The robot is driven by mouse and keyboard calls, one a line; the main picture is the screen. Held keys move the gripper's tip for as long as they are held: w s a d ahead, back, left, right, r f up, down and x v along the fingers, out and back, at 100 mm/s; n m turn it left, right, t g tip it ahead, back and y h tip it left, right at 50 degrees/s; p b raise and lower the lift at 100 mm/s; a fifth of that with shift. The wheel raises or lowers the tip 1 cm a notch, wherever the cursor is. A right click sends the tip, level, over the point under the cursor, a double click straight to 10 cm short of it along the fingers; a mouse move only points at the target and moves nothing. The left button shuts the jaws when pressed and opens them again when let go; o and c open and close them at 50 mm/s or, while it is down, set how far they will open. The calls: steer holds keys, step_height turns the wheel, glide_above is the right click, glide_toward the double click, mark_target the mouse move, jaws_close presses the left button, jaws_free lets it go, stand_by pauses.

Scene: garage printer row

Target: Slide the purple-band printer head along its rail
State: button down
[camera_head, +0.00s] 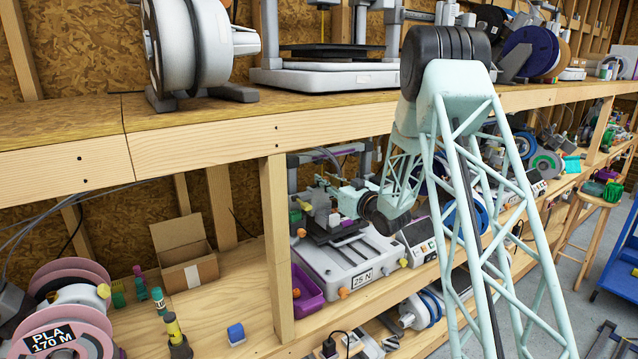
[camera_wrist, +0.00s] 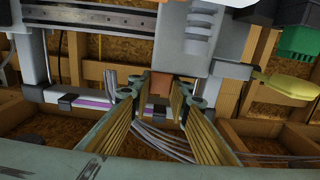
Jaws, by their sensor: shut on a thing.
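The printer (camera_head: 345,262) with the "25 N" label stands on the lower shelf, right of the post. A purple band (camera_wrist: 95,102) shows on its light crossbar in the wrist view. The pale grey printer head (camera_wrist: 205,35) fills the upper right of the wrist view, beside a dark rail (camera_wrist: 90,14). My gripper (camera_head: 328,202) reaches into the printer's frame from the right. In the wrist view its ribbed fingers (camera_wrist: 160,88) are shut on the printer head's lower part, near a brownish block. The exact contact is partly hidden by the fingers.
A wooden post (camera_head: 277,240) stands left of the printer. A purple bin (camera_head: 306,292) and an open cardboard box (camera_head: 186,255) are on the lower shelf. The upper shelf edge (camera_head: 210,145) runs above. Loose grey cables (camera_wrist: 160,140) hang behind my fingers.

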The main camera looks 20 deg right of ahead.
steer(key=c, duration=2.4)
jaws_free()
steer(key=shift+d, duration=0.1)
steer(key=v, duration=1.2)
steer(key=shift+r, duration=0.1)
